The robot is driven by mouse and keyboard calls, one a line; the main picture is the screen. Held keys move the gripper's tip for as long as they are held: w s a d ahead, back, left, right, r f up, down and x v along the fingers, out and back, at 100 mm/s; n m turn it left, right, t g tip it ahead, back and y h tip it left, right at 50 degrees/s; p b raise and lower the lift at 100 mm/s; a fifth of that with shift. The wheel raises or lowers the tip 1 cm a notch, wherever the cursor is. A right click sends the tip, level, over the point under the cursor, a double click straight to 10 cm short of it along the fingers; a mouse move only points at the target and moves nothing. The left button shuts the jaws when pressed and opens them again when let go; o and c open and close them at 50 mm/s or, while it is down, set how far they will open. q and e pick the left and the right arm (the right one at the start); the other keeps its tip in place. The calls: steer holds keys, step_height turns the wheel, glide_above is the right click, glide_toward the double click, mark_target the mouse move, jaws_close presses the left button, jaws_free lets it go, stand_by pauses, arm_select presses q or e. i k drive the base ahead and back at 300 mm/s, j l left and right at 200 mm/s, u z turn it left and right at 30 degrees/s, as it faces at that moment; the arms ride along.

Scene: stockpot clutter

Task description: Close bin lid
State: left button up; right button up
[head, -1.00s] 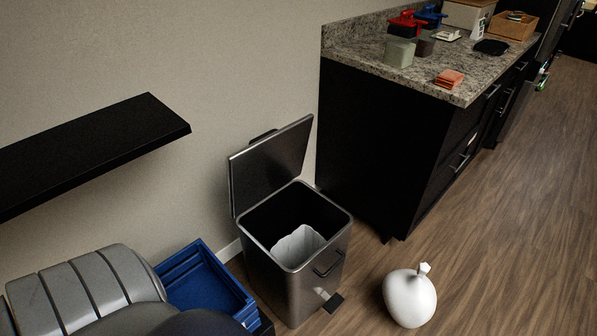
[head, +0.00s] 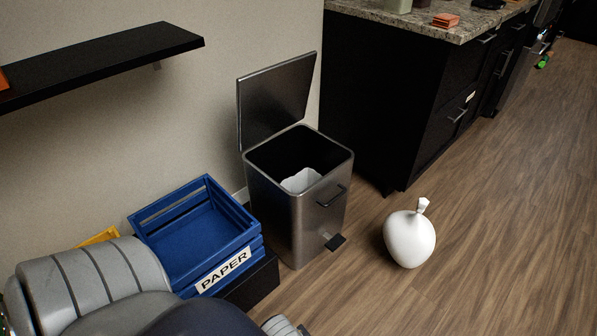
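A metal pedal bin (head: 309,219) stands on the floor near the wall, in the middle of the head view. Its square lid (head: 275,101) is open, hinged up and leaning back toward the wall. A white liner (head: 300,181) shows inside the bin. The bin has a dark handle (head: 331,196) and a black pedal (head: 335,242) on its front right side. Grey parts of my own arm show at the lower left, well apart from the bin. Neither of my grippers can be seen.
A blue crate labelled PAPER (head: 248,235) stands left of the bin, close to it. A white tied bag (head: 409,239) lies on the floor to the right. A dark cabinet (head: 385,101) stands behind. A black shelf (head: 110,62) juts from the wall.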

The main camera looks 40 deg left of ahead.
mark_target(270, 100)
steer(key=j, duration=1.3)
steer(key=k, duration=0.05)
